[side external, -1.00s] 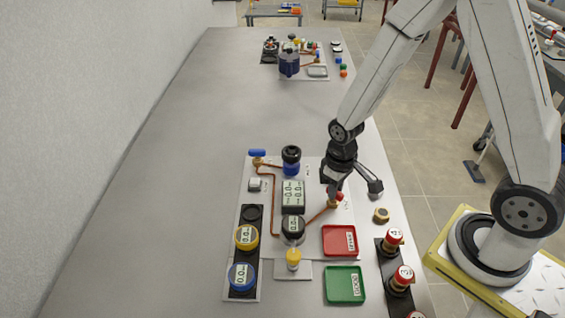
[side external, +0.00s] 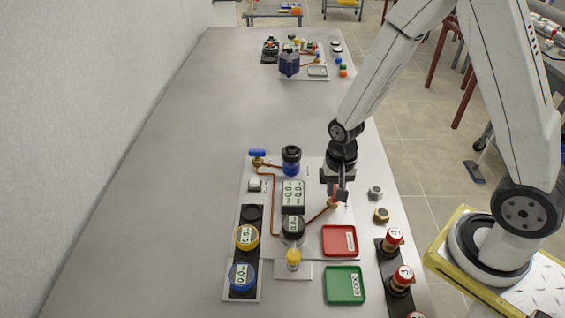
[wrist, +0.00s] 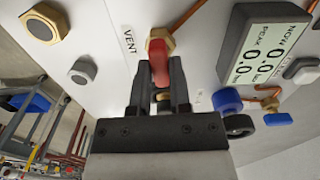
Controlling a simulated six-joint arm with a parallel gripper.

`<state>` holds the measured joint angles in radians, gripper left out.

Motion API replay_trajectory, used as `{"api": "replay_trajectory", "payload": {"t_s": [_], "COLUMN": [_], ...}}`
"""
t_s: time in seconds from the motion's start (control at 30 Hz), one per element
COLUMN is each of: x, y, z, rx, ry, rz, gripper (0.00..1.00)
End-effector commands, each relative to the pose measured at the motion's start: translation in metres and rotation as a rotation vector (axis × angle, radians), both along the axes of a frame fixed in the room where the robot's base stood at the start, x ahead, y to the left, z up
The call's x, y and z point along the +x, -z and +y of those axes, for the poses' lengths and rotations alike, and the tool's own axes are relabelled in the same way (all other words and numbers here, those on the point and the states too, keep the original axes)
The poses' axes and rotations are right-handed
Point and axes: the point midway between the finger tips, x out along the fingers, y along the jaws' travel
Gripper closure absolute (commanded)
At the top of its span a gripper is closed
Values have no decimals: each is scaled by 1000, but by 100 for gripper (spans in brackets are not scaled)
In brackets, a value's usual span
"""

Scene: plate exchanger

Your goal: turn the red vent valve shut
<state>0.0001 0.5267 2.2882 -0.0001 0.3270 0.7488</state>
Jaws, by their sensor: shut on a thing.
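The red vent valve (wrist: 159,62) has a red lever on a brass hex fitting, beside the printed word VENT in the wrist view. My gripper (wrist: 160,82) is shut on the red lever, with one finger on each side of it. In the side external view my gripper (side external: 338,190) points down over the valve (side external: 333,205) at the end of a copper pipe. The fingers and arm partly hide the valve there, and its exact angle is hard to tell.
A display block (side external: 293,195) and a black round gauge (side external: 292,226) stand left of the valve. A red tray (side external: 340,241) and green tray (side external: 345,284) lie nearer. A grey nut (side external: 375,192) and brass nut (side external: 381,215) lie to the right. A blue-handled valve (side external: 257,153) is at the back left.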

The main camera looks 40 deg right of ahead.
Motion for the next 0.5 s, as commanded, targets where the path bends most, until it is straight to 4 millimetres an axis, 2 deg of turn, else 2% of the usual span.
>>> {"api": "replay_trajectory", "payload": {"t_s": [0.5], "x": [0], "y": [0], "z": [0], "rx": [0], "ry": [55], "rz": [0], "gripper": [100]}}
